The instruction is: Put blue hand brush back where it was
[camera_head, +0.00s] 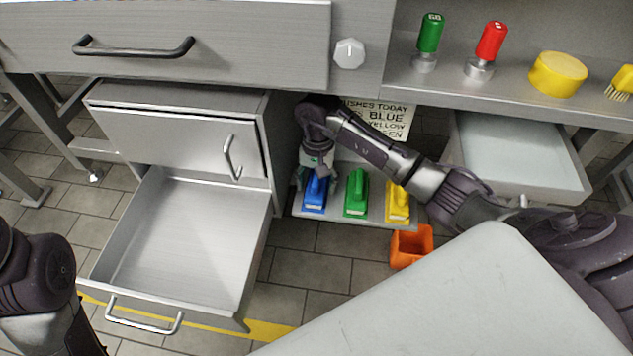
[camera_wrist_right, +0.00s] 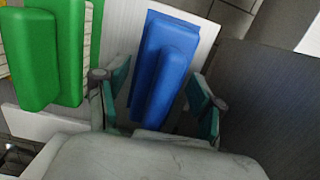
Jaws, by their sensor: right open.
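The blue hand brush (camera_head: 315,193) stands at the left end of a low shelf (camera_head: 332,218), left of a green brush (camera_head: 356,193) and a yellow brush (camera_head: 397,202). My right gripper (camera_head: 318,180) is at the blue brush, reaching down from above and behind it. In the right wrist view the blue brush (camera_wrist_right: 165,65) lies between the two spread fingers of my right gripper (camera_wrist_right: 155,100), with gaps at the sides. The green brush (camera_wrist_right: 45,50) is left of the fingers. My left arm shows at the lower left, but its gripper is out of view.
An open, empty drawer (camera_head: 185,240) juts out at the left of the shelf. A sign (camera_head: 385,118), partly hidden by my right arm, stands behind the brushes. An orange bin (camera_head: 411,246) is on the floor below right. Another open drawer (camera_head: 520,160) is at the right.

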